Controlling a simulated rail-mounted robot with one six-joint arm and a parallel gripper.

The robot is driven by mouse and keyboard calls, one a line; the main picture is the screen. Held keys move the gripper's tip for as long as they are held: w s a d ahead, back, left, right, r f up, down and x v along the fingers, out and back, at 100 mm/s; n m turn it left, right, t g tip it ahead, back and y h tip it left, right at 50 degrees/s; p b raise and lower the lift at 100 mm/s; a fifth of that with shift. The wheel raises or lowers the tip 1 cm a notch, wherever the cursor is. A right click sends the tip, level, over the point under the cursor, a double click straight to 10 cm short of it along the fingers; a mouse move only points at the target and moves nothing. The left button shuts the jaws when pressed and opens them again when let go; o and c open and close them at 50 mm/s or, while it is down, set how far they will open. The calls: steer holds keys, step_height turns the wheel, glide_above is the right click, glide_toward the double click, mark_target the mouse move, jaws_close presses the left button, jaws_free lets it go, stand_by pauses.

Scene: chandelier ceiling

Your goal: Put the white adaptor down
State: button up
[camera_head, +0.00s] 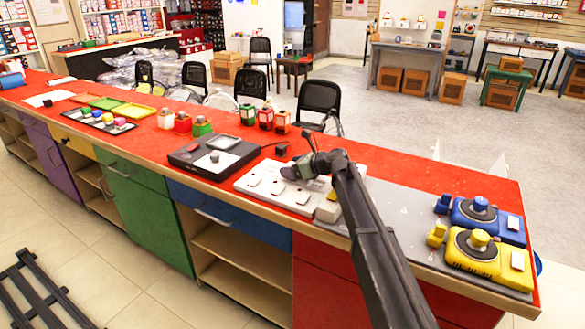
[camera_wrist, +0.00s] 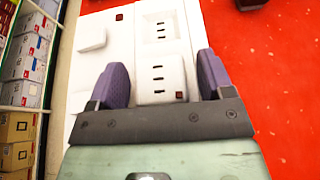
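My gripper (camera_head: 300,170) is over the back row of a white socket panel (camera_head: 243,182) on the red counter. In the wrist view its two purple fingers (camera_wrist: 160,78) are apart. Between them shows a white socket face with three dark slots and a red switch, with a narrow gap to each finger. I see no adaptor clearly held. A white adaptor (camera_wrist: 92,38) sits on the panel's left row in the wrist view. The part of the panel under my wrist is hidden.
A black tray device (camera_head: 190,153) stands left of the panel. Red and green lantern-like items (camera_head: 265,118) stand behind it. Blue (camera_head: 497,219) and yellow (camera_head: 472,256) devices stand on the grey section at right. Red counter behind the panel is mostly clear.

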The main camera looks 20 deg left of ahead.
steer(key=shift+r+p, duration=0.4)
steer(key=p+v, duration=0.4)
steer(key=v, duration=0.7)
steer(key=shift+s+d, duration=0.1)
steer(key=shift+d, duration=0.4)
